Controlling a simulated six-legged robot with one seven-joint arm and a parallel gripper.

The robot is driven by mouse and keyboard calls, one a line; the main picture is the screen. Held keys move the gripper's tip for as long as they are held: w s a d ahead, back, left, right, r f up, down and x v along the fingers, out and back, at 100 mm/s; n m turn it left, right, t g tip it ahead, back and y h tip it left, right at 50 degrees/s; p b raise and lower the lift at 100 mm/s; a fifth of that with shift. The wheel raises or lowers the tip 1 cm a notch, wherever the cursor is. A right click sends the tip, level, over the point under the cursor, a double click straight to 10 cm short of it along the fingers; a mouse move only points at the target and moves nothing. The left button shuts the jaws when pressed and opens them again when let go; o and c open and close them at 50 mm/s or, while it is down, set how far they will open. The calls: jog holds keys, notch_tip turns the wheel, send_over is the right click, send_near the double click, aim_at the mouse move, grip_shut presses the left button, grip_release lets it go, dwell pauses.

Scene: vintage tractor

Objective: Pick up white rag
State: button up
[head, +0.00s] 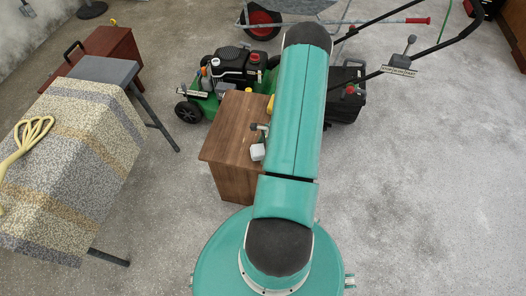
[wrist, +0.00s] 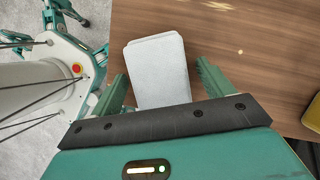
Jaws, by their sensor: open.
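The white rag (wrist: 158,65) is a pale folded rectangle with rounded corners, lying on a brown wooden surface in the wrist view. In the head view it shows as a small white patch (head: 257,152) on the top of a wooden box (head: 232,128), beside my arm. My gripper (wrist: 161,80) is open, with one green finger on each side of the rag in the wrist picture. The rag's near end is hidden behind the gripper body. I cannot tell whether the fingers touch it or are above it. My arm hides most of the gripper in the head view.
A yellow object (wrist: 312,113) is at the right edge in the wrist view. A green lawn mower (head: 228,75) stands behind the box. The concrete floor (head: 430,210) at right is clear.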

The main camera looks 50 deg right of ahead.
aim_at(260, 150)
dwell(0.3)
jog(key=c, duration=1.1)
jog(key=shift+c, duration=0.2)
jog(key=shift+r, duration=0.65)
notch_tip(260, 150, up, 3)
jog(key=shift+s+f, duration=0.1)
jog(key=shift+s, duration=0.05)
jog(key=s+a+r, duration=0.6)
jog(key=s+r, duration=0.3)
jog(key=s, duration=0.3)
jog(key=shift+a+r, duration=0.15)
jog(key=shift+a, duration=0.15)
